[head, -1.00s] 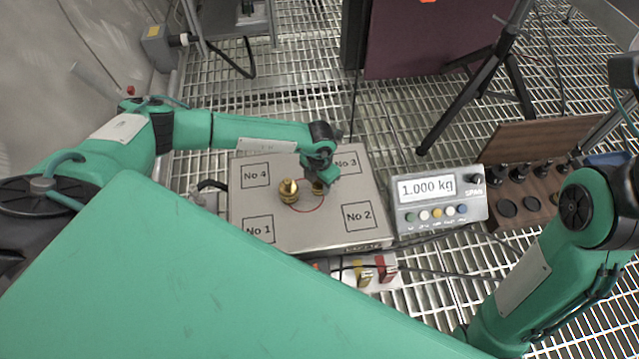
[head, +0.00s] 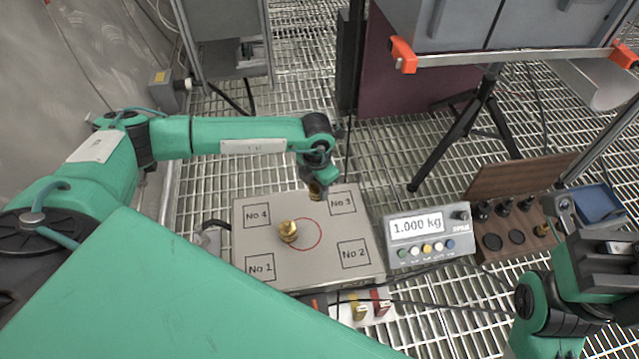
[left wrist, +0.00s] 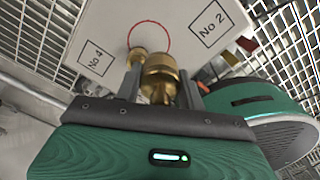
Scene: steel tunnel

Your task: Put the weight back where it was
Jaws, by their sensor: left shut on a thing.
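My left gripper (head: 316,182) is shut on a brass weight (head: 316,190), held above the steel weighing plate (head: 330,275) near its No 3 square. In the left wrist view this weight (left wrist: 158,75) is between the two fingers. A second brass weight (head: 288,231) stands on the plate at the left side of the red circle, and also shows in the left wrist view (left wrist: 137,56). The wooden weight rack (head: 492,254) stands to the right with several dark weights, round recesses and a brass piece (head: 541,230). My right gripper (head: 600,268) is at the right edge; its fingertips are unclear.
The scale display (head: 428,234) reads 1.000 kg between plate and rack. A blue tray (head: 597,204) lies behind the rack at the right. A black tripod (head: 462,125) and a grey cabinet (head: 460,22) stand behind. Cables run across the grating in front.

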